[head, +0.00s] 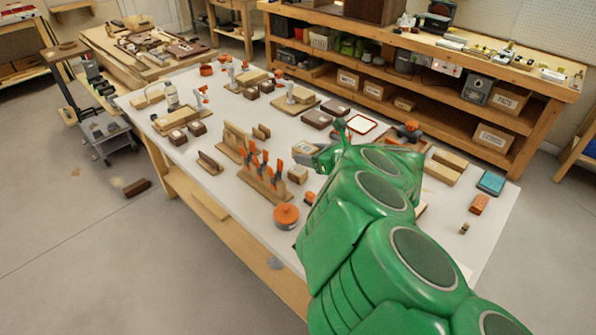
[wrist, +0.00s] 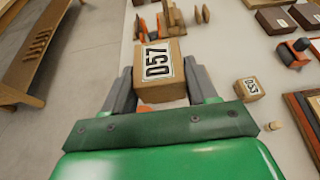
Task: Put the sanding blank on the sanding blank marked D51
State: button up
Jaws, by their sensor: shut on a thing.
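My gripper (wrist: 160,88) is shut on a light wooden sanding blank (wrist: 158,93) with a white label reading D57. The blank sits between the two grey fingers, its label facing up. In the head view my gripper (head: 324,157) holds the blank (head: 304,148) over the middle of the white table; I cannot tell its exact height. A smaller wooden block marked D53 (wrist: 248,91) stands to the right of the gripper in the wrist view. No label reading D51 is legible in either view. My green arm hides part of the table's right side.
The white table (head: 235,165) is crowded. A wooden stand with orange clamps (head: 262,178) and an orange disc (head: 286,216) lie near the front edge. Dark brown labelled blocks (head: 317,118) stand behind. A teal box (head: 491,182) is at the right.

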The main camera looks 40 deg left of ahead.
notch_tip(320, 180, down, 4)
jog(key=shift+r, duration=0.2)
jog(key=shift+w+a+f, duration=2)
jog(key=shift+w+a, duration=0.7)
jog(key=shift+a, duration=0.9)
send_over(302, 173)
jog(key=shift+s+d+f, duration=0.1)
jog(key=shift+d+f, duration=0.05)
jog(key=shift+f, duration=1.15)
jog(key=shift+s+d+f, duration=0.1)
jog(key=shift+f, duration=1.2)
jog(key=shift+f, duration=0.1)
jog(key=shift+w+a+f, duration=0.2)
jog(key=shift+a+f, duration=0.1)
jog(key=shift+d+f, duration=0.1)
jog(key=shift+f, duration=1.4)
jog(key=shift+f, duration=0.1)
